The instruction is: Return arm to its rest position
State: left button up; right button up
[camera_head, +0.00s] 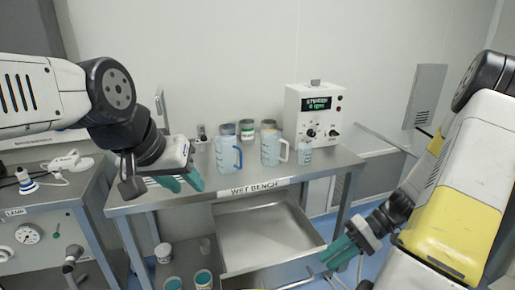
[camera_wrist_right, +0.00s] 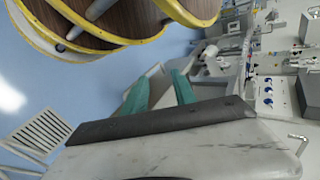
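My left gripper (camera_head: 187,186) has teal fingertips and hangs over the left front edge of the wet bench (camera_head: 258,185). Its fingers look apart, with nothing between them. My right gripper (camera_head: 338,254) is low, in front of the bench's right side and near the open drawer (camera_head: 262,236). In the right wrist view its two teal fingers (camera_wrist_right: 160,90) stand apart and empty. The right arm bends down from the right edge of the head view.
On the bench stand two blue-marked jugs (camera_head: 228,154) (camera_head: 271,149), several jars behind them, a small bottle (camera_head: 304,153) and a white control box (camera_head: 313,112). Jars (camera_head: 203,279) sit on the lower shelf. A lamp cart (camera_head: 45,215) stands left. Yellow-rimmed round tops (camera_wrist_right: 135,20) show in the wrist view.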

jog(key=s+a+r+t+h, duration=0.1)
jog(key=a+r+t+h, duration=0.1)
jog(key=r, duration=0.7)
jog(key=s+a+r+t+h, duration=0.1)
jog(key=a+r+t+h, duration=0.1)
jog(key=r, duration=0.7)
jog(key=s+a+r+t+h, duration=0.1)
jog(key=r+t+h, duration=0.3)
jog(key=r, duration=0.5)
jog(key=shift+s+a+m+t, duration=0.3)
jog(key=shift+s+a+m, duration=0.1)
jog(key=shift+s, duration=0.15)
